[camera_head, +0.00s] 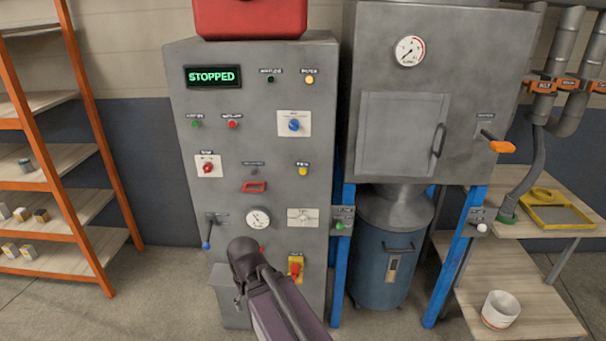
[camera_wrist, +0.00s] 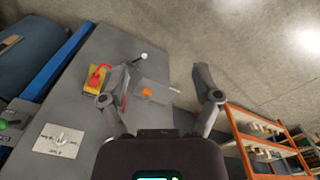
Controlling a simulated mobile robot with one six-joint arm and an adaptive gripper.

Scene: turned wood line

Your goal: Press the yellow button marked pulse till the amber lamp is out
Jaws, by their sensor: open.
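The yellow button (camera_head: 303,171), with a small label above it, is on the right middle of the grey control panel (camera_head: 270,215) in the head view. The amber lamp (camera_head: 310,79) is at the panel's upper right and looks bright. My gripper (camera_wrist: 160,95) is open and empty in the wrist view, with its fingers wide apart over the lower panel. In the head view my arm is in front of the panel's lower part, well below the yellow button. I do not see the button or the lamp in the wrist view.
The panel's green display (camera_head: 212,76) reads STOPPED. Other controls include a red button (camera_head: 232,124), a blue knob (camera_head: 294,124), a red handle (camera_head: 254,187) and a red-and-yellow switch (camera_head: 295,267). A grey cabinet (camera_head: 470,90) stands right, orange shelves (camera_head: 75,175) left.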

